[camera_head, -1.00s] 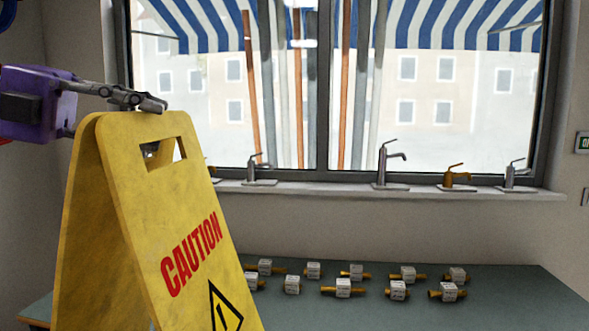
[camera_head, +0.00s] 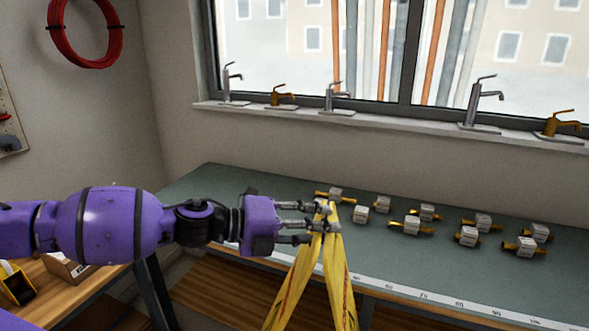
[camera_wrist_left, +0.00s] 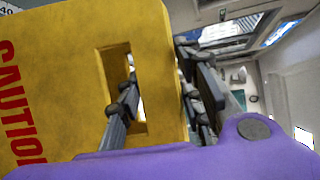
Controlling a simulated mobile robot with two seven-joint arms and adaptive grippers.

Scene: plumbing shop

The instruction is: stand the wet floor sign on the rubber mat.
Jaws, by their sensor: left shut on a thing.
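The yellow wet floor sign (camera_head: 340,280) hangs from my left gripper (camera_head: 322,220) in the head view, seen edge-on with its two panels spread into an upside-down V. My left gripper is shut on the top of the sign. In the left wrist view the sign (camera_wrist_left: 60,70) shows a broad yellow panel with red lettering, and a finger (camera_wrist_left: 122,110) passes at its handle slot. The sign's lower end is cut off by the head view's bottom edge. The rubber mat is not identifiable in view. My right gripper is not in view.
A grey-green workbench (camera_head: 230,195) with several valves with white tags stands behind the sign. Taps line the window sill (camera_head: 400,123). A wooden surface (camera_head: 95,275) with a cardboard box (camera_head: 68,268) is at the lower left. A red hose coil (camera_head: 85,62) hangs on the wall.

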